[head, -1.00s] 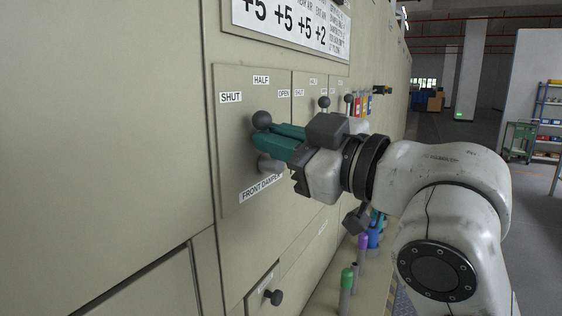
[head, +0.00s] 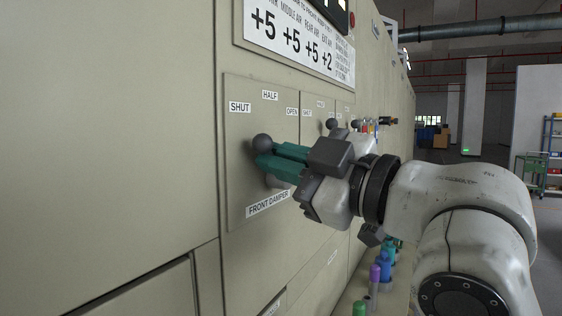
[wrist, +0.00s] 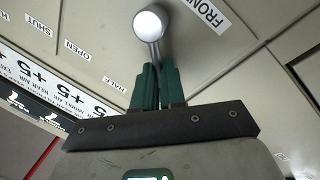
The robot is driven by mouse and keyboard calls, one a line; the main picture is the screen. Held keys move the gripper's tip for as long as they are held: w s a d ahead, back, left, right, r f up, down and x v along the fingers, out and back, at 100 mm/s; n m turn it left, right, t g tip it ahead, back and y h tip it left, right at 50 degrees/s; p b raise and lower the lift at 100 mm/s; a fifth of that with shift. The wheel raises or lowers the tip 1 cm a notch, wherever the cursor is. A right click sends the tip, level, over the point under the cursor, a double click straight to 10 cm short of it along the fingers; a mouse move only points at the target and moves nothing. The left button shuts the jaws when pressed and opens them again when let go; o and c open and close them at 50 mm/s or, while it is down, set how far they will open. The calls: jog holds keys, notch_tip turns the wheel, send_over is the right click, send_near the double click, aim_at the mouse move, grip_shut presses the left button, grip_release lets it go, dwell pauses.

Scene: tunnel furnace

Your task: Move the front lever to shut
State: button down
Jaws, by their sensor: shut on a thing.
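The front lever has a dark ball knob (head: 262,142) and a grey round hub (head: 277,181) on the panel above the FRONT DAMPER label (head: 268,204). It points up and a little left, with the knob below and between the SHUT label (head: 239,106) and the HALF label (head: 270,96). My gripper (head: 264,158), with teal fingers, is shut on the lever just below the knob. In the wrist view the bright hub (wrist: 150,24) and its shaft lead between the fingers (wrist: 158,76). The knob is hidden there.
The OPEN label (head: 292,112) is right of HALF. Neighbouring levers, one with a dark knob (head: 331,124), stand beyond my gripper. Coloured-topped posts, one purple (head: 375,272), stand below my arm. The wall left of the panel is bare.

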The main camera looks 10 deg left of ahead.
jog(key=c, duration=1.2)
grip_release()
jog(key=b+v, duration=0.2)
jog(key=v, duration=0.8)
jog(key=shift+s+d, duration=0.25)
jog(key=shift+d, duration=0.1)
